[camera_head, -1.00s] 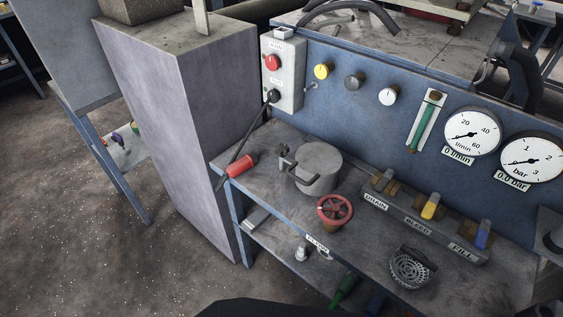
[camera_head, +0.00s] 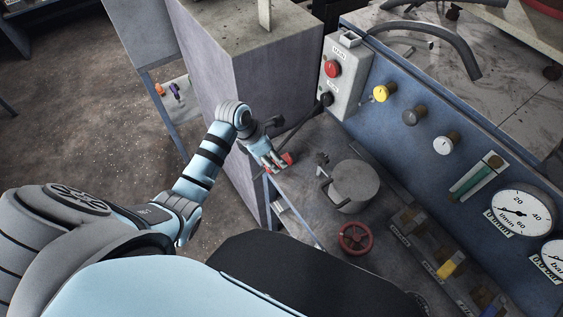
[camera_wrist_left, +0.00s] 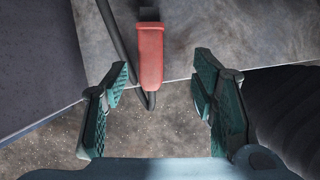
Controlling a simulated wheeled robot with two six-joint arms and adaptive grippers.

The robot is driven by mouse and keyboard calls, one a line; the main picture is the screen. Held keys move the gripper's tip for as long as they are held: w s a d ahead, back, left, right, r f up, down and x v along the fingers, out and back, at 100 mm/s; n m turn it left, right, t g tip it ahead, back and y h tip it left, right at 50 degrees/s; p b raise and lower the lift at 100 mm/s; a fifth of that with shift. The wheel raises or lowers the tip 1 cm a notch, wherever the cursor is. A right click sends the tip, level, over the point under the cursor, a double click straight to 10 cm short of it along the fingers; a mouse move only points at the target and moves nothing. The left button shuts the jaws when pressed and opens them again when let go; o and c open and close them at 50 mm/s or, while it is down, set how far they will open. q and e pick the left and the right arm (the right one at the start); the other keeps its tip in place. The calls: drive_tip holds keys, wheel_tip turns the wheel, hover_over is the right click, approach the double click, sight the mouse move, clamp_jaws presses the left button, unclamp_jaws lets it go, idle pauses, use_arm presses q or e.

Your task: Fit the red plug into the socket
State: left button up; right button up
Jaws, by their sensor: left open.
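The red plug (camera_head: 288,158) lies near the left end of the bench top, partly hidden by my left gripper (camera_head: 273,164) in the head view. In the left wrist view, the red plug (camera_wrist_left: 151,55) has a dark tip at the top and a dark cable beside it. My left gripper (camera_wrist_left: 163,75) is open, one finger on each side of the plug, with gaps to both. The cable runs up to a black round fitting (camera_head: 326,99) on the grey switch box. I cannot clearly tell a separate socket. My right gripper is not in view.
The grey switch box (camera_head: 345,75) with a red knob stands on the blue panel. A grey pot (camera_head: 354,187) and a red handwheel (camera_head: 355,238) are right of the plug. A tall grey block (camera_head: 235,80) rises behind my forearm. The bench edge runs under the plug.

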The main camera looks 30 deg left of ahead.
sight(290, 158)
use_arm(q)
drive_tip(key=x, duration=0.2)
drive_tip(key=b+x, duration=0.1)
drive_tip(key=x, duration=0.1)
drive_tip(key=w+a+b+x, duration=0.1)
drive_tip(key=x, duration=0.1)
drive_tip(key=shift+w+d+f, duration=0.1)
drive_tip(key=shift+w+f, duration=0.1)
drive_tip(key=shift+f, duration=0.05)
drive_tip(key=shift+d+f, duration=0.1)
drive_tip(key=shift+f, duration=0.05)
drive_tip(key=shift+s+d, duration=0.1)
drive_tip(key=shift+d, duration=0.05)
drive_tip(key=c, duration=0.6)
clamp_jaws()
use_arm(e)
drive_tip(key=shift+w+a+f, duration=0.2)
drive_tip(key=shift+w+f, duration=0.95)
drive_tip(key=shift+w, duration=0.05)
